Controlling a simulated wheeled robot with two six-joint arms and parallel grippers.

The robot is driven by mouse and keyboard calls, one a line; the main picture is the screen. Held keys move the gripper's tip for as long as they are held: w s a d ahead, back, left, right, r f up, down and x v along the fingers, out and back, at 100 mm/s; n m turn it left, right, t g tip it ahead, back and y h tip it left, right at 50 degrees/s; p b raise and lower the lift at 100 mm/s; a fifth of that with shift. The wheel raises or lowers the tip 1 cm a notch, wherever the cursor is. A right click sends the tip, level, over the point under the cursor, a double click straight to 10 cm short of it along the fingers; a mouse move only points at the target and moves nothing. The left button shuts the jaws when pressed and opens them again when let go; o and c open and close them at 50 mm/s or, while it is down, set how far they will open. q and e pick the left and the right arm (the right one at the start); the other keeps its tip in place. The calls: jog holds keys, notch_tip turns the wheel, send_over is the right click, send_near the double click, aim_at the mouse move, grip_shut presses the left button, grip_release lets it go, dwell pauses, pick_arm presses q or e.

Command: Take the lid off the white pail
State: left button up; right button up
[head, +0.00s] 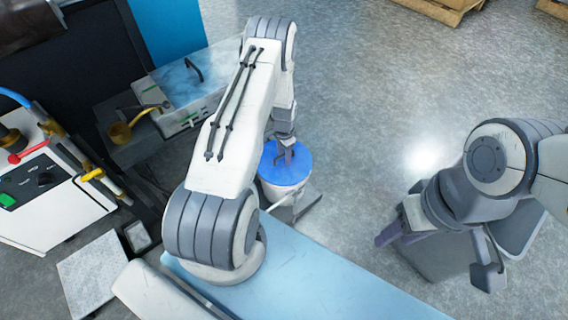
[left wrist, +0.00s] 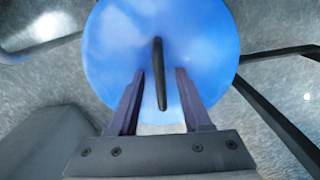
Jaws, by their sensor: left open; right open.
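The white pail (head: 272,193) stands on the floor past the edge of the light blue table, with the round blue lid (head: 297,168) on top. In the left wrist view the lid (left wrist: 110,45) fills the upper middle, with a thin dark bar handle (left wrist: 158,60) across it. My left gripper (head: 283,157) points down over the lid. In the left wrist view its open fingers (left wrist: 160,76) stand on either side of the handle, with gaps visible. My right gripper (head: 437,258) is open and empty, well to the right of the pail.
The light blue tabletop (head: 315,283) lies in front of the pail. Dark stand legs (head: 309,209) stick out beside the pail. A grey box-like machine (head: 190,83) and a white control unit (head: 40,200) stand at left.

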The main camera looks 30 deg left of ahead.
pick_arm(q)
jog(key=shift+f, duration=0.15)
grip_shut()
